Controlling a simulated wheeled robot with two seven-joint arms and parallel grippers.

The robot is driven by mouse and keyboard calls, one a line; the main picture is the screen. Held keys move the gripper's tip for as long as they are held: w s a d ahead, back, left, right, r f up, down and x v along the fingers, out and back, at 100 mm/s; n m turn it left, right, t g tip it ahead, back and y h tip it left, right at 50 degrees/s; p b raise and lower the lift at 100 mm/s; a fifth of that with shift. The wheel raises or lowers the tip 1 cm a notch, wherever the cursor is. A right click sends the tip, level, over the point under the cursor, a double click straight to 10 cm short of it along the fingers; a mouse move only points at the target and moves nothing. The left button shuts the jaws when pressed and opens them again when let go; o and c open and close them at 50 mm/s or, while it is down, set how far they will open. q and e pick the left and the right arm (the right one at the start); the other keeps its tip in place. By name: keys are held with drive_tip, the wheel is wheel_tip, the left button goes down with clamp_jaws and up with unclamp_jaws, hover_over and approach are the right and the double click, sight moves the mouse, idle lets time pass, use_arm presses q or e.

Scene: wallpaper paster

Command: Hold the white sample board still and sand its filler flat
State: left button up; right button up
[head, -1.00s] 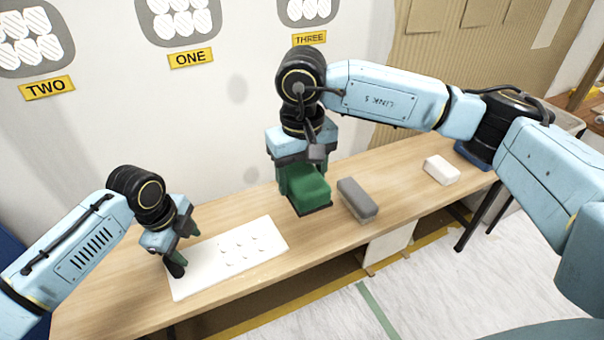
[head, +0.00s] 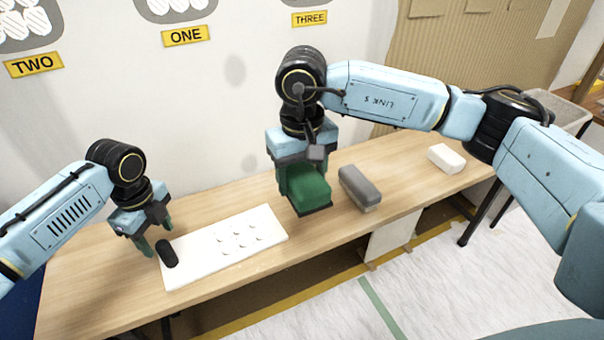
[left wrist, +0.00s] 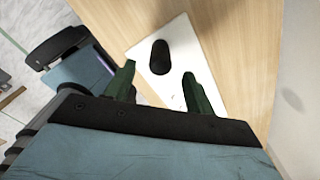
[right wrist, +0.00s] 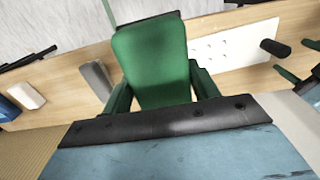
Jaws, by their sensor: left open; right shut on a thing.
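The white sample board (head: 190,262) lies flat on the table, with several small pale filler spots (head: 238,239) on it. A black upright knob (head: 169,253) stands at its left end and shows between the fingers in the left wrist view (left wrist: 159,58). My left gripper (head: 157,236) is open and empty beside the knob, apart from it. My right gripper (head: 304,172) is shut on a green block (head: 309,190) with a dark underside. It holds the block right of the board; whether the block touches the table I cannot tell. The right wrist view shows the block (right wrist: 152,60) between the fingers.
A grey block (head: 359,187) lies on the table (head: 110,270) just right of the green one. A white block (head: 446,158) lies further right. The wall with number signs rises behind the table. The table's front edge runs close before the board.

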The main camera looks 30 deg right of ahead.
sight(161, 243)
use_arm(q)
drive_tip(key=shift+f+b, duration=3.15)
drive_tip(key=shift+f, duration=0.05)
drive_tip(key=shift+c, duration=0.2)
clamp_jaws()
drive_tip(key=shift+o, duration=0.2)
unclamp_jaws()
